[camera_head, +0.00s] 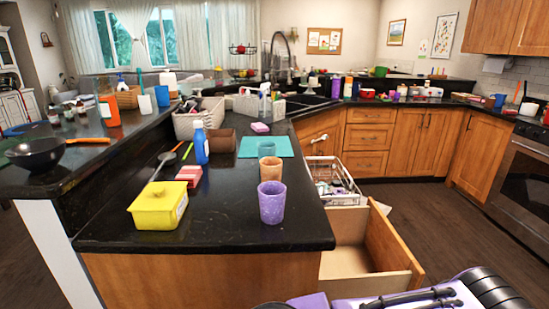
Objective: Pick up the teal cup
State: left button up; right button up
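A small cup (266,149) that looks teal stands upright on the black counter, at the front edge of a flat teal mat (283,146). It is the farthest of three cups in a row. A tan cup (270,170) stands just in front of it and overlaps its lower part in the view. A purple cup (271,203) stands nearest, close to the counter's front right edge. I cannot make out either gripper; only purple and black parts that look like mine show at the bottom right.
A brown container (222,139) is behind left. An open drawer (372,250) and a pulled-out dish rack (333,181) stick out right of the counter.

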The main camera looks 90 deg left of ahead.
aim_at(265, 149)
jog(key=k, duration=0.25)
jog(key=u, duration=1.1)
